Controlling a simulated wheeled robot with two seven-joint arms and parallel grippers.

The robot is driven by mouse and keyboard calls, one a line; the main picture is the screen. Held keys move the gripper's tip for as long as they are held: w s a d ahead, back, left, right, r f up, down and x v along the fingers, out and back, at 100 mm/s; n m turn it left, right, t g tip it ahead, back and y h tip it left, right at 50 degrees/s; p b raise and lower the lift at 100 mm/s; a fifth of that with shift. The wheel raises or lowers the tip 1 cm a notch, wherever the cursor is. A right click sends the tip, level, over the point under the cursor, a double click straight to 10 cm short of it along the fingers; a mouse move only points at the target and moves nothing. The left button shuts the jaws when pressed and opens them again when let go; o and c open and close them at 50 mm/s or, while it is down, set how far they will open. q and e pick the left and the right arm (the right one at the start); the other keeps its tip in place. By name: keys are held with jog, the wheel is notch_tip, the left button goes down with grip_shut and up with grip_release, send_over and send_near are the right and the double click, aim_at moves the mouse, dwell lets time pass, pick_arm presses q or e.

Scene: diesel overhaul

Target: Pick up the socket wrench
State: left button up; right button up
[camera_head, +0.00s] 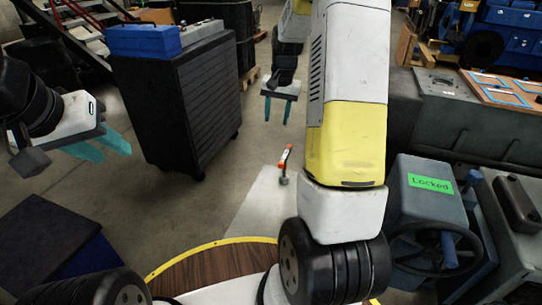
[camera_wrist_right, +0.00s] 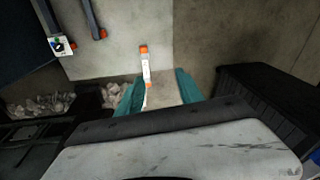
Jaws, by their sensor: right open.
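An orange-and-white tool with a grey end, which looks like the socket wrench (camera_head: 284,165), shows near the middle of the head view, over a pale grey patch. A similar orange-and-white shape (camera_wrist_right: 146,66) shows in the right wrist view, beyond and partly between the fingertips. My right gripper (camera_head: 277,113) is open and empty, above the wrench in the head picture and apart from it; its teal fingers also show in the right wrist view (camera_wrist_right: 160,90). My left gripper (camera_head: 104,147) is open and empty at the left, far from the wrench.
A black tool cabinet (camera_head: 180,100) with a blue box (camera_head: 143,40) on top stands left of centre. A grey machine with a green "Locked" label (camera_head: 431,184) and a handwheel (camera_head: 436,247) stands at the right. Concrete floor (camera_head: 255,140) lies open between them.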

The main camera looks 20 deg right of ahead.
jog(key=m+g, duration=0.1)
send_over(286, 153)
jog(key=a, duration=0.1)
jog(key=f, duration=1.1)
jog(key=shift+s+a+f, duration=0.2)
jog(key=shift+s+f, duration=0.1)
jog(key=shift+s, duration=0.1)
jog(key=shift+m+g+h, duration=0.3)
jog(key=shift+m+g, duration=0.2)
jog(key=f, duration=0.2)
jog(key=d+f, duration=0.1)
jog(key=f, duration=0.4)
jog(key=shift+w+d+f, duration=0.2)
jog(key=shift+w+f, duration=0.05)
jog(key=shift+w, duration=0.05)
jog(key=f, duration=0.5)
jog(key=shift+s+a+f, duration=0.1)
jog(key=shift+s+a, duration=0.05)
jog(key=shift+a, duration=0.05)
grip_shut()
